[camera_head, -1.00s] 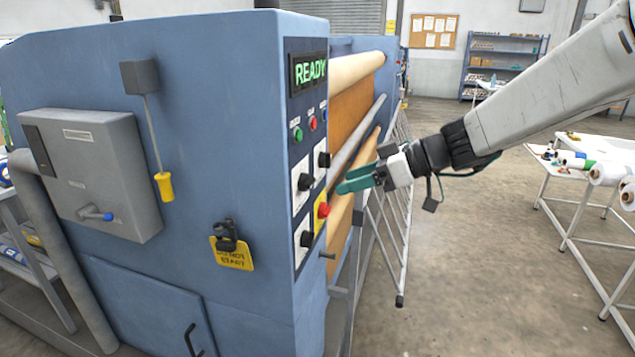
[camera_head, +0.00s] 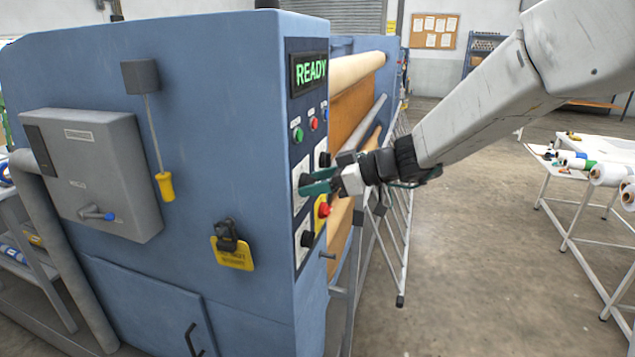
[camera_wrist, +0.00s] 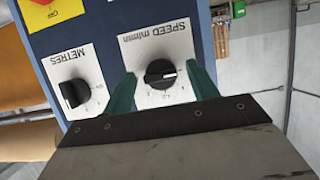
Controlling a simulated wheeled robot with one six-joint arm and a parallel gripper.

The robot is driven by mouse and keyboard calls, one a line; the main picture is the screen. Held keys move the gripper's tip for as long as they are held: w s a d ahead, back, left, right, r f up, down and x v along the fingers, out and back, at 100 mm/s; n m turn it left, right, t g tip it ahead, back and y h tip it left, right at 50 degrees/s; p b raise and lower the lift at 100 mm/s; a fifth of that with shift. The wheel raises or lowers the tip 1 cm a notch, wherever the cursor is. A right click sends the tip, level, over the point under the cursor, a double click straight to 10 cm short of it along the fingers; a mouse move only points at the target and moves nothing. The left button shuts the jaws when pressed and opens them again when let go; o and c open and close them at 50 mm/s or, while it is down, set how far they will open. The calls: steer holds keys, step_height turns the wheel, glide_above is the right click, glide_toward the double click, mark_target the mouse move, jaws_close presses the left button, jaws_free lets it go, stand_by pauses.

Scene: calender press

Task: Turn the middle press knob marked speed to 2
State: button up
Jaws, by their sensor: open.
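The black speed knob (camera_wrist: 160,74) sits on a white plate marked "SPEED m/min" (camera_wrist: 155,45), which appears upside down in the wrist view. A white pointer mark shows on the knob; the number it points at is too small to read. My gripper (camera_wrist: 163,85) is open, with one green finger on each side of the knob. In the head view my gripper (camera_head: 308,184) reaches the press's control panel from the right, and its fingers partly hide the speed knob. I cannot tell whether the fingers touch it.
The metres knob (camera_wrist: 75,93) is beside the speed plate. A red button on a yellow plate (camera_head: 322,208) is just below my gripper, and another black knob (camera_head: 306,239) is lower. The display (camera_head: 309,71) reads READY. The floor right of the press is open.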

steer(key=c, duration=1)
steer(key=shift+m, duration=0.3)
steer(key=shift+w+d+f+m+g+y, duration=0.15)
steer(key=shift+m+g+y, duration=0.85)
steer(key=shift+m, duration=2.7)
steer(key=shift+a+f+m+g+y, duration=0.15)
steer(key=shift+m+y, duration=1.65)
steer(key=shift+m, duration=1.9)
steer(key=shift+w+d+f+m+g+y, duration=0.15)
steer(key=shift+m+g+y, duration=0.9)
steer(key=shift+m, duration=2.65)
steer(key=shift+m+t+y, duration=0.3)
steer(key=shift+t+y, duration=0.15)
steer(key=shift+t, duration=0.15)
steer(key=o, duration=1)
